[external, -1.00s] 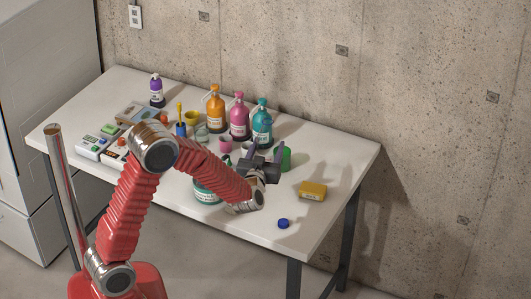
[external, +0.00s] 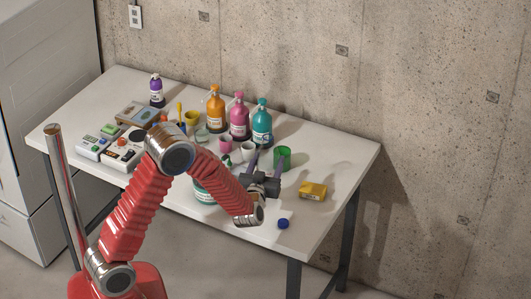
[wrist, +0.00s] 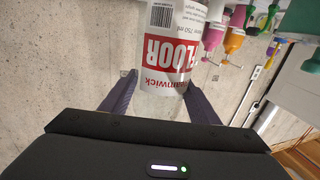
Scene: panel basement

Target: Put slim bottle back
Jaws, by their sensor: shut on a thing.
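A slim pale bottle (wrist: 168,45) with a red-and-white FLOOR label fills the space between my fingers in the wrist view. It appears upside down there. My gripper (wrist: 160,94) is shut on it, one finger on each side. The bottle's top end is cut off by the frame edge. In the external view my gripper (external: 265,164) is over the right half of the table, between the white cup and the green cup. The held bottle cannot be made out clearly in that view.
Orange (external: 215,111), pink (external: 239,120) and teal (external: 262,128) bottles stand in a row at the back of the table (external: 330,155). A green cup (external: 283,155), yellow box (external: 313,190) and blue cap (external: 283,223) are near my gripper. A teal-labelled bottle (external: 203,195) is partly behind my arm.

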